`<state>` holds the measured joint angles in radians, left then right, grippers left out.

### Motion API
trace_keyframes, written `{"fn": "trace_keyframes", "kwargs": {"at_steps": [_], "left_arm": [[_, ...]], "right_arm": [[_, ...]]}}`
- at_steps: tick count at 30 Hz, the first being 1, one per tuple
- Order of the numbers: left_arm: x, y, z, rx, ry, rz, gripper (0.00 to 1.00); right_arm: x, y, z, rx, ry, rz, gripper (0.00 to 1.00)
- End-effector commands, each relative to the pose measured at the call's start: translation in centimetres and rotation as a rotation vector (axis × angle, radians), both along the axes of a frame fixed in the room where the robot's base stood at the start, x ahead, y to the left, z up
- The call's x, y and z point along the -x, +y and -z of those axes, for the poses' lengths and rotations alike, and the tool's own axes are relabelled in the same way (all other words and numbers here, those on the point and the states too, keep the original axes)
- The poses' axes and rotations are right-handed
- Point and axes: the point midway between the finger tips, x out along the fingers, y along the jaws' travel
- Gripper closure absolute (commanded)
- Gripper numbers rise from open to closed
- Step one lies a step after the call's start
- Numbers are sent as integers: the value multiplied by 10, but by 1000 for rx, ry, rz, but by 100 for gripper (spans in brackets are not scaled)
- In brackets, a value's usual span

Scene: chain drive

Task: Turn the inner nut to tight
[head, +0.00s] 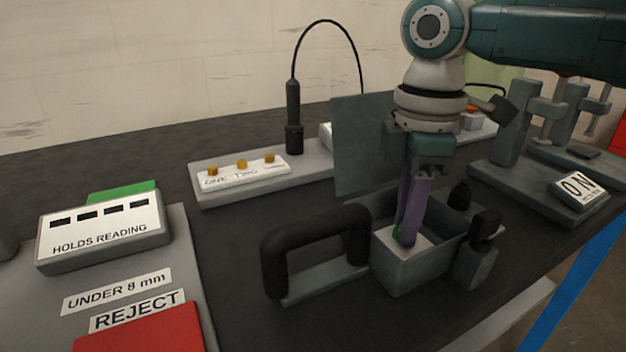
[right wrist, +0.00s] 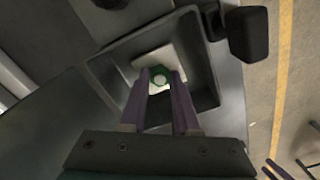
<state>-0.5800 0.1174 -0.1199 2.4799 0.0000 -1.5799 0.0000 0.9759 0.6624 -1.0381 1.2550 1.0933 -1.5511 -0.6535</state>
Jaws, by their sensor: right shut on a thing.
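My right gripper (head: 404,238) reaches down from above into a grey open-topped box (head: 408,277). Its purple fingers are close together with their tips low in the box. In the right wrist view the fingertips (right wrist: 161,80) sit on either side of a small round green part with a pale centre, which looks like the inner nut (right wrist: 160,74). The gripper is shut on it. The nut is over a white plate (right wrist: 145,62) inside the grey box. In the head view only a sliver of green shows beside the fingers. My left gripper is not in view.
A black handle (head: 315,250) stands left of the box, and a flat grey panel (head: 362,145) rises behind it. Dark blocks (head: 478,250) stand close on its right. A sign reading HOLDS READING (head: 100,230) and a red REJECT area (head: 140,330) lie left.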

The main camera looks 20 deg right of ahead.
Motion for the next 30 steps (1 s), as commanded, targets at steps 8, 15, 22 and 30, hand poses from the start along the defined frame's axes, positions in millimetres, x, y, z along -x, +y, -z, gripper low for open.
{"fn": "trace_keyframes", "kwargs": {"at_steps": [8,15,22,30], "left_arm": [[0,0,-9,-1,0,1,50],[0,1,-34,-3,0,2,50],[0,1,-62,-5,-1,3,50],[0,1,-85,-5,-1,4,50]], "right_arm": [[1,1,-2,-1,3,38,100],[1,1,-5,-3,5,176,100],[1,2,-6,-3,5,385,100],[1,2,-4,-3,5,643,100]]}}
